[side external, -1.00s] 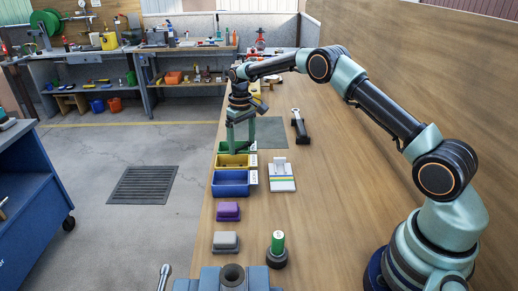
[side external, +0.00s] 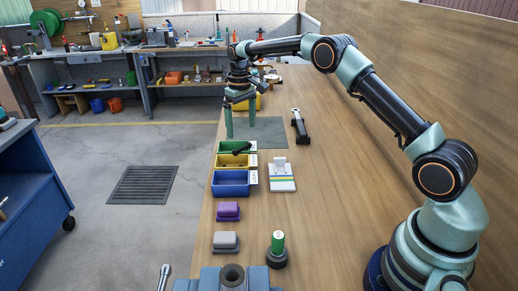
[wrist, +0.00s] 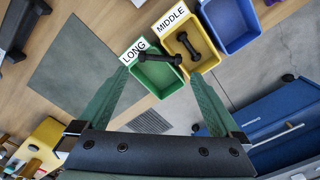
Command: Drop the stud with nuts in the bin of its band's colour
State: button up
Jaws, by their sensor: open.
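My gripper (side external: 240,131) is open and empty, above and just beyond the green bin (side external: 222,147). In the wrist view my spread fingers (wrist: 160,76) flank the green bin (wrist: 160,82), labelled LONG. A dark stud with nuts (wrist: 158,57) lies tilted in the green bin, its right end near the wall shared with the yellow bin. The yellow bin (wrist: 198,63), labelled MIDDLE, holds another dark stud with nuts (wrist: 188,46). The blue bin (wrist: 232,26) looks empty. No coloured band can be made out on either stud.
A white card stand with coloured stripes (side external: 282,177) and a dark clamp-like tool (side external: 299,127) are right of the bins.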

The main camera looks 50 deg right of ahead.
jog(key=s+a+r+t, duration=0.1)
jog(key=s+a+r, duration=0.1)
jog(key=s+r, duration=0.55)
jog(key=s+a+r+t, duration=0.2)
jog(key=s+a+r, duration=0.15)
jog(key=r, duration=0.75)
jog(key=s+a+f+t, duration=0.1)
jog(key=s+f, duration=0.1)
jog(key=s, duration=0.6)
jog(key=s+a+f+t, duration=0.1)
jog(key=s+f, duration=0.2)
jog(key=s, duration=0.6)
jog(key=shift+a+t, duration=0.25)
jog(key=shift+t, duration=0.05)
jog(key=c, duration=0.7)
jog(key=shift+o, duration=0.2)
